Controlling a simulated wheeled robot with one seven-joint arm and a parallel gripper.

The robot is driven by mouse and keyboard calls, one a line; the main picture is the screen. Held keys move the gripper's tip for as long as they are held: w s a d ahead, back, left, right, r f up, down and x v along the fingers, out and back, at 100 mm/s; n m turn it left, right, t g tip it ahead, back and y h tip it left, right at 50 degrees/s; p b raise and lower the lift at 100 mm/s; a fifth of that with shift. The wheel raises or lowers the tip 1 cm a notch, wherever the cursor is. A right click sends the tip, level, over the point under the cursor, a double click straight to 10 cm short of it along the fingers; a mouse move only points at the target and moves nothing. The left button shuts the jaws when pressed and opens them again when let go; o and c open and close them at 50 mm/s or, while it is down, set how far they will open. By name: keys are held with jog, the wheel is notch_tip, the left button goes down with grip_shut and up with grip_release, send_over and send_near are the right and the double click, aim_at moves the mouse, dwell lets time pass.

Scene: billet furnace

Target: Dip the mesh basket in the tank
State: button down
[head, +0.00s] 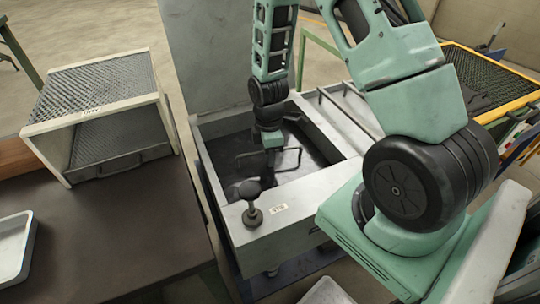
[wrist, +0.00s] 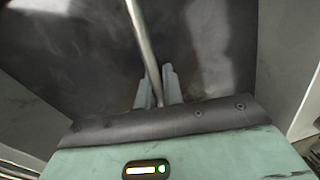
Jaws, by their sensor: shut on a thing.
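The grey rectangular tank (head: 309,190) stands in the middle of the head view, with dark liquid (head: 312,150) inside. My gripper (head: 271,147) points down inside the tank's opening. A dark bent-bar handle (head: 290,168), apparently the mesh basket's, shows just below it. In the wrist view my gripper (wrist: 156,85) is shut on a thin metal bar (wrist: 142,35), which runs up across the picture over the dark tank interior. The basket's mesh body is not visible in either view; how deep it sits cannot be told.
A black knob (head: 251,203) stands on the tank's front ledge. Left, a dark table (head: 120,225) bears an open-fronted mesh box (head: 50,125) and a white tray (head: 14,250). A tall grey panel (head: 205,50) rises behind the tank. A yellow-edged mesh-topped stand (head: 490,70) is at right.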

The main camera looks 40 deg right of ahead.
jog(key=shift+r, duration=0.15)
notch_tip(320, 180, up, 23)
jog(key=p, duration=2)
jog(key=shift+r, duration=0.2)
dwell(0.3)
dwell(0.4)
